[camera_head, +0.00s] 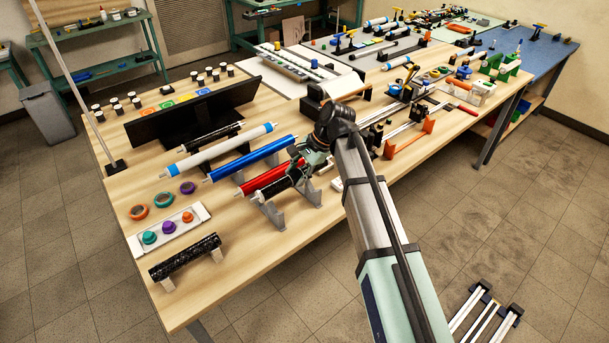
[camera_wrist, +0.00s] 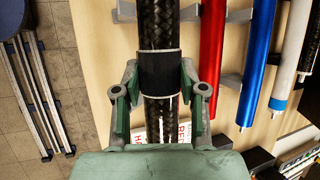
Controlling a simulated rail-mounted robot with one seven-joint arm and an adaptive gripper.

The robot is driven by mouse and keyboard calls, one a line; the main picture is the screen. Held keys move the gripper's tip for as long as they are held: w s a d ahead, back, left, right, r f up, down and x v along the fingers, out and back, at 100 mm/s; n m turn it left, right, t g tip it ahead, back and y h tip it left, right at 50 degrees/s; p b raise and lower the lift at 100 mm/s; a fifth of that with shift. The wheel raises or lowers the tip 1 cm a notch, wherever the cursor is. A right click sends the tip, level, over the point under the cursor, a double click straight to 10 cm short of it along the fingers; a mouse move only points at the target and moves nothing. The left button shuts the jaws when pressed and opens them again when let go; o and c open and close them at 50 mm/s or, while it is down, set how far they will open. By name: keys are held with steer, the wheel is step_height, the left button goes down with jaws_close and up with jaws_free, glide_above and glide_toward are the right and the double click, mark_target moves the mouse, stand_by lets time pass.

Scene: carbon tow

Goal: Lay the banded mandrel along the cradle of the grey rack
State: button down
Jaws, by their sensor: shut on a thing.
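The banded mandrel is a black, carbon-patterned tube (camera_wrist: 157,25) with a plain dark band (camera_wrist: 160,73) edged by pale rings. My gripper (camera_wrist: 160,82) is shut around it at the band, one finger on each side. In the head view my gripper (camera_head: 312,160) is over the front of the grey rack (camera_head: 272,216). The mandrel's near end (camera_head: 264,193) shows there, above the front grey supports. In the wrist view the mandrel runs over a grey cradle arm (camera_wrist: 124,11). I cannot tell whether it touches the cradle; my gripper hides part of it.
A red tube (camera_head: 262,185), a blue tube (camera_head: 240,162) and a white tube with blue ends (camera_head: 220,147) lie behind, roughly parallel. Another black tube (camera_head: 184,257) rests on small blocks at the table's front left corner. A white tray (camera_head: 170,229) holds coloured pieces.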

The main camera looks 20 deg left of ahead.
steer(key=shift+r+p, duration=0.15)
steer(key=shift+p, duration=0.3)
step_height(320, 180, down, 7)
steer(key=b, duration=0.2)
stand_by(0.4)
steer(key=shift+f, duration=0.6)
stand_by(0.4)
steer(key=c, duration=0.6)
jaws_free()
steer(key=v, duration=1.2)
steer(key=shift+r, duration=0.1)
steer(key=shift+a, duration=0.1)
